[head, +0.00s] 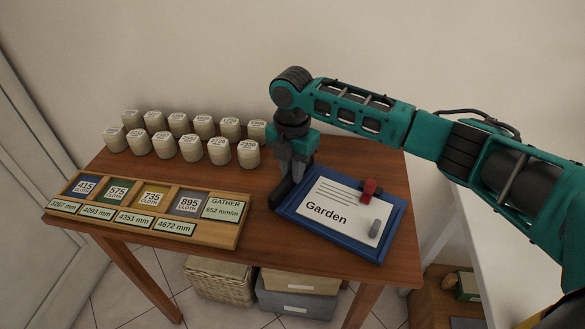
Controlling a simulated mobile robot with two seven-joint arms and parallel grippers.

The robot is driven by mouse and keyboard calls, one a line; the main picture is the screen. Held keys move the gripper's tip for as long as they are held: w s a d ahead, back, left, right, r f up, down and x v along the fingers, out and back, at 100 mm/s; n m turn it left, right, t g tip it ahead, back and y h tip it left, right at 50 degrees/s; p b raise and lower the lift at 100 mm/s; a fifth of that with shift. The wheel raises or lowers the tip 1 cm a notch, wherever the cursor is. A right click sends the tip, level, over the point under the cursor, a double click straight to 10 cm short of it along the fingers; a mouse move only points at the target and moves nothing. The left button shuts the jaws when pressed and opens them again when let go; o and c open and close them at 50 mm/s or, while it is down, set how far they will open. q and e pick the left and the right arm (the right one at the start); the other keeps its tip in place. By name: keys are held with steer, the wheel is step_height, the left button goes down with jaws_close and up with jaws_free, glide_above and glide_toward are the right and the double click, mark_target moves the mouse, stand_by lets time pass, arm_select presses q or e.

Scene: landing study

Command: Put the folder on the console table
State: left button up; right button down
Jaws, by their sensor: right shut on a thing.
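The blue folder (338,240) bears a white sheet marked "Garden", with a red object and a small grey piece on top. It lies flat at the right part of the wooden console table (252,262). I cannot tell whether it rests fully on the tabletop or is slightly above it. My right gripper (284,192) points down at the folder's left edge and is shut on it. The fingers hide a bit of that edge. My left gripper is not in view.
Several pale labelled blocks (164,145) stand in two rows along the table's back. A wooden sample tray (215,238) with coloured cards fills the front left. A wicker basket (219,281) and boxes (298,299) sit underneath. A white surface (481,235) is at right.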

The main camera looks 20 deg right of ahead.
steer(key=c, duration=1.1)
jaws_free()
steer(key=shift+o, duration=0.2)
step_height(320, 180, up, 12)
steer(key=p, duration=0.1)
